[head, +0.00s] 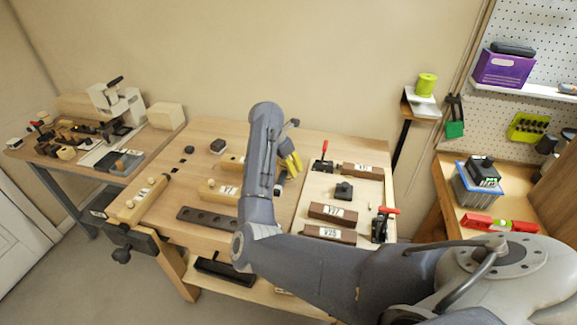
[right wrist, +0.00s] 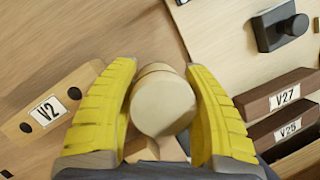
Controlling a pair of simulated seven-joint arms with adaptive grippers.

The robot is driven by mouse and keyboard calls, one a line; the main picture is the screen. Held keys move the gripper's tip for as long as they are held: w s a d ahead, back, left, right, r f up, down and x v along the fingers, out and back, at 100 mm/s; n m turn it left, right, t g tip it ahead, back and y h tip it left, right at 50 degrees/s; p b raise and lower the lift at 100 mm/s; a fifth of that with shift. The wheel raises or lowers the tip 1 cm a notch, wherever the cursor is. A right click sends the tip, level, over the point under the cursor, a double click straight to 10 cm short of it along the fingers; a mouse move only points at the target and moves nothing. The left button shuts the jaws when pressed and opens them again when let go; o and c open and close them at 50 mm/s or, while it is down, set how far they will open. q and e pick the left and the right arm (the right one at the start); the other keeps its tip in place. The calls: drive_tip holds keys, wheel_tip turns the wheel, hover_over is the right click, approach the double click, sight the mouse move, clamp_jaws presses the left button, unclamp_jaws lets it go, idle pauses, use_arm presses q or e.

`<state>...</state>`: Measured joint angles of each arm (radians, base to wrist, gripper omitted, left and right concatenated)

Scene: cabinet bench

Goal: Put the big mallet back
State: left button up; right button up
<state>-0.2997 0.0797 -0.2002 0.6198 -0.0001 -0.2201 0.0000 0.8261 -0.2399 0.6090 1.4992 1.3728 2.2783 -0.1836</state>
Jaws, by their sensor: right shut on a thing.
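My right gripper (right wrist: 165,100) has its yellow fingers closed on both sides of a pale wooden piece with a round end face (right wrist: 160,105), which looks like the mallet. A narrower wooden part shows just below the round face, between the fingers. How much of the mallet hangs below is hidden. In the head view the right gripper (head: 291,163) is over the middle of the workbench (head: 200,150), partly behind my own arm, and the mallet cannot be made out there. My left gripper is in neither view.
A pale block labelled V2 (right wrist: 45,112) lies left of the gripper. Dark blocks V27 (head: 333,213) and V25 (head: 329,234) lie on a pale board at right, near red-handled clamps (head: 384,224). A dark strip with holes (head: 207,217) lies at the bench front.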

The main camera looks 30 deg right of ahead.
drive_tip(key=shift+f, duration=1.45)
idle(2.0)
drive_tip(key=o, duration=1.8)
drive_tip(key=shift+v, duration=3.5)
